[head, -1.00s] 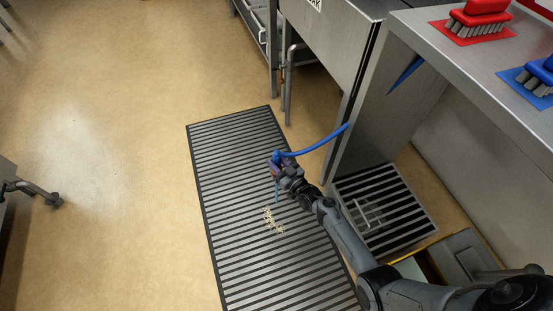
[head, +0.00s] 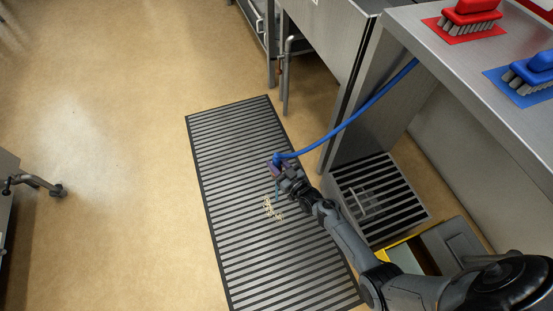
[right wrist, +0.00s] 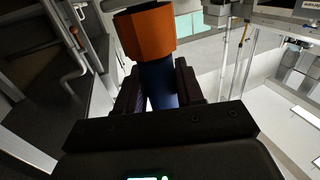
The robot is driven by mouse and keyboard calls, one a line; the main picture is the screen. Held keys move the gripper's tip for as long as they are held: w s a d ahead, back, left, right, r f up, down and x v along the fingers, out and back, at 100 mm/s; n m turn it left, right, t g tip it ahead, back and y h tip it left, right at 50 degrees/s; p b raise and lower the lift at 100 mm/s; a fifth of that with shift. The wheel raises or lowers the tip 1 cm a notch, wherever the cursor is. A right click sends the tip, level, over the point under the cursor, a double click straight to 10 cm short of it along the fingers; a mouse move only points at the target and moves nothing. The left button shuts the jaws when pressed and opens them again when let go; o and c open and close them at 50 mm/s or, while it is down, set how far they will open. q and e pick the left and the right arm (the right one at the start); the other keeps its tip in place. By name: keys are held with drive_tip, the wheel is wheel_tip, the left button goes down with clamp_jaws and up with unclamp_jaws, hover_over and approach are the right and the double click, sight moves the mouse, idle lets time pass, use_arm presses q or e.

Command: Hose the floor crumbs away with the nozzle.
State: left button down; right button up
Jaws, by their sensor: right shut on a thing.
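The crumbs (head: 272,209) are a pale, loose patch on the slatted floor mat (head: 205,165). My right gripper (head: 281,168) is above the mat, just beyond the crumbs in the picture. It is shut on the nozzle (head: 276,160), which has a blue hose running up to the right. In the right wrist view the nozzle (right wrist: 146,34) shows an orange collar and dark blue body between the two fingers. A thin teal streak extends down from the gripper towards the crumbs; I cannot tell if it is water. My left gripper is out of view.
The blue hose (head: 350,120) passes beside the steel table (head: 400,42). A slatted floor grate (head: 372,190) lies beneath it, with a yellow-edged box (head: 405,255) nearby. Red (head: 468,15) and blue (head: 530,75) brushes lie on the tabletop. Open floor (head: 110,120) spans the left.

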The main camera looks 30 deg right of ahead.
drive_tip(key=s+a+p, duration=0.4)
drive_tip(key=s+p, duration=0.1)
drive_tip(key=s, duration=0.3)
drive_tip(key=shift+s+a, duration=0.15)
drive_tip(key=shift+s, duration=0.15)
idle(1.0)
idle(0.8)
idle(0.5)
drive_tip(key=shift+w, duration=0.15)
drive_tip(key=shift+w+d+b, duration=0.25)
drive_tip(key=shift+w+b, duration=0.15)
drive_tip(key=shift+w, duration=0.5)
drive_tip(key=shift+w+d+b, duration=0.2)
drive_tip(key=shift+w+b, duration=0.15)
drive_tip(key=shift+w, duration=0.5)
